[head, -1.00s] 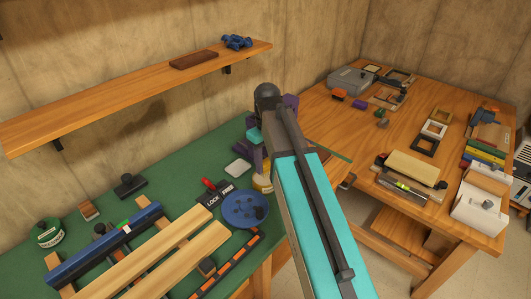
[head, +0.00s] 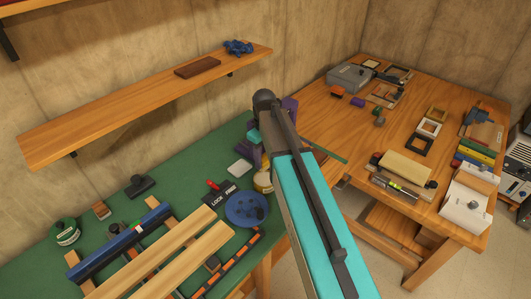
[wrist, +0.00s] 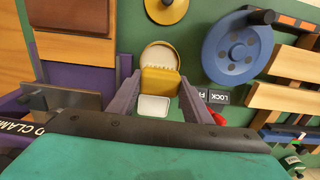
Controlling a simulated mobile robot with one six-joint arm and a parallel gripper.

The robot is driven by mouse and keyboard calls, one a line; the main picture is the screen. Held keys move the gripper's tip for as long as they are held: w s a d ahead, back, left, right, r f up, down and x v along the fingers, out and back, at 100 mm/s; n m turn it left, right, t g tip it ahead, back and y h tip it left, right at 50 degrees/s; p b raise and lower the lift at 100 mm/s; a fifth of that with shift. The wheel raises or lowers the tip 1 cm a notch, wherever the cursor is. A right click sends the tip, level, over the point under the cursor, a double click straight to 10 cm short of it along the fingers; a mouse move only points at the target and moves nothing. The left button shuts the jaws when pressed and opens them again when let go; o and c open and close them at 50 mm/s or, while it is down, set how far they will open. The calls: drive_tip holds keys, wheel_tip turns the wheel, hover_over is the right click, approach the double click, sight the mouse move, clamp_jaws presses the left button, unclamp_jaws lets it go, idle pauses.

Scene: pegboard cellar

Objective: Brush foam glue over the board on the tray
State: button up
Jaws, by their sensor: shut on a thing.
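My gripper (head: 256,160) hangs over the right end of the green bench, partly hidden behind my teal arm. In the wrist view, its two purple-grey fingers (wrist: 158,98) are shut on a yellow brush-like block (wrist: 160,83). A round pale container with a yellow rim (wrist: 158,52) lies just past the block; in the head view, a yellowish jar (head: 263,183) stands below the fingers. I cannot tell whether block and jar touch. A dark brown board (wrist: 68,15) shows at the wrist view's top left; I cannot tell whether its base is the tray.
A blue disc (head: 247,209), a lock sign (head: 221,194) and a white pad (head: 240,168) lie close by on the green bench (head: 180,175). Wooden slats and a blue bar (head: 120,240) fill its front. A wooden table (head: 340,115) with tools stands right. A shelf (head: 130,100) hangs above.

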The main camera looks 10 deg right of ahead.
sight(265, 168)
drive_tip(key=shift+f, duration=0.15)
idle(0.3)
drive_tip(key=shift+f+b, duration=1.95)
drive_tip(key=shift+f, duration=0.9)
drive_tip(key=shift+f, duration=0.65)
idle(1.0)
drive_tip(key=shift+r, duration=0.15)
drive_tip(key=shift+r+p, duration=2)
drive_tip(key=shift+r, duration=1.45)
drive_tip(key=shift+f, duration=0.1)
drive_tip(key=shift+w+f+b, duration=0.2)
drive_tip(key=shift+f+b, duration=0.15)
drive_tip(key=shift+b, duration=0.5)
drive_tip(key=b, duration=0.3)
drive_tip(key=shift+w+f, duration=0.1)
drive_tip(key=shift+f, duration=0.05)
